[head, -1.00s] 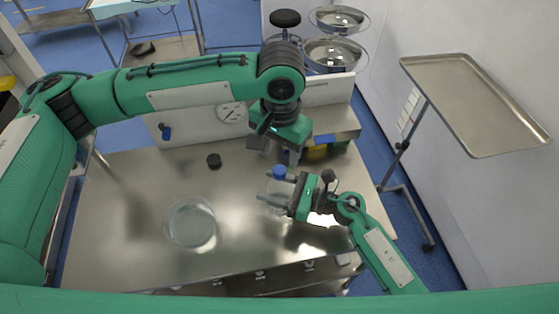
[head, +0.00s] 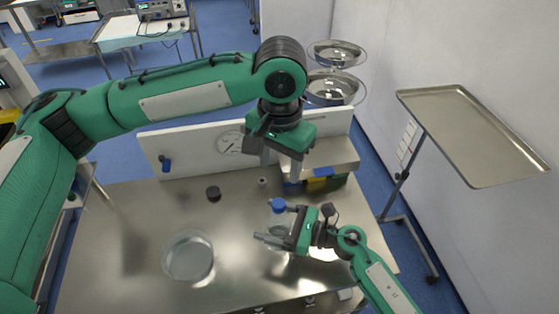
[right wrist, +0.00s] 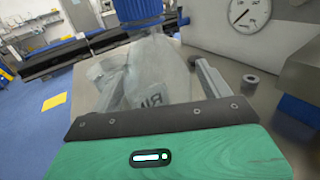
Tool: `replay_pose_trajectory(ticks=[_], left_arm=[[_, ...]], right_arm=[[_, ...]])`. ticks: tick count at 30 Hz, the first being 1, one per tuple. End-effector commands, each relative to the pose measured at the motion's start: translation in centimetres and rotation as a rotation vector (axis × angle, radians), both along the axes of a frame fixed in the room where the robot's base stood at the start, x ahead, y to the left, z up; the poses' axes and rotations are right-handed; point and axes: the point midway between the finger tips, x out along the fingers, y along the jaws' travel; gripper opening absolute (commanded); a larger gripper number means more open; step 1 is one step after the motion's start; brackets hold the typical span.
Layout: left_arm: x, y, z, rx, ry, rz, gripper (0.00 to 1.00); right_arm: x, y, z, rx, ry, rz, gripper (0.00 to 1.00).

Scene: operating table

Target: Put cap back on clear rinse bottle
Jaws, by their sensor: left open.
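The clear rinse bottle (right wrist: 155,70) stands between the fingers of my right gripper (right wrist: 150,85) in the right wrist view, with printed lettering on its side. The blue cap (head: 278,205) sits at the bottle's top; in the right wrist view it is cut by the upper edge (right wrist: 138,8). Whether it is fully seated I cannot tell. In the head view my right gripper (head: 270,222) comes from the right, shut around the bottle's body. My left gripper (head: 281,170) is open and empty, fingers pointing down, above and behind the cap and apart from it.
A clear round dish (head: 188,256) lies on the steel table (head: 120,240) at left. A dark round piece (head: 213,193) and a small grey cylinder (head: 262,181) lie farther back. A white panel with a dial (head: 231,143) stands behind. A steel tray (head: 470,130) is at right.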

Motion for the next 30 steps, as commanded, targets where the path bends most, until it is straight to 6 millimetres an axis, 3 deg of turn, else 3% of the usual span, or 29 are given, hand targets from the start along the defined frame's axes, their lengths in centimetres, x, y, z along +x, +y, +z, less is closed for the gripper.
replay_pose_trajectory(ticks=[6, 11, 24, 30], left_arm=[[0.0, 0.0, -0.2, 0.000, 0.000, 0.000, 0.51], [0.0, 0.0, -1.0, 0.000, 0.000, 0.000, 0.51], [0.0, 0.0, -4.5, 0.000, 0.000, 0.000, 0.51], [0.0, 0.0, -5.2, 0.000, 0.000, 0.000, 0.51]], right_arm=[[-0.1, -0.2, 0.0, 0.000, -0.001, 0.000, 0.79], [-0.6, -1.8, -0.4, -0.003, -0.001, 0.000, 0.79], [-3.6, -10.4, -0.4, -0.003, 0.000, 0.000, 0.79], [-4.3, -12.6, -0.2, -0.001, 0.000, 0.000, 0.79]])
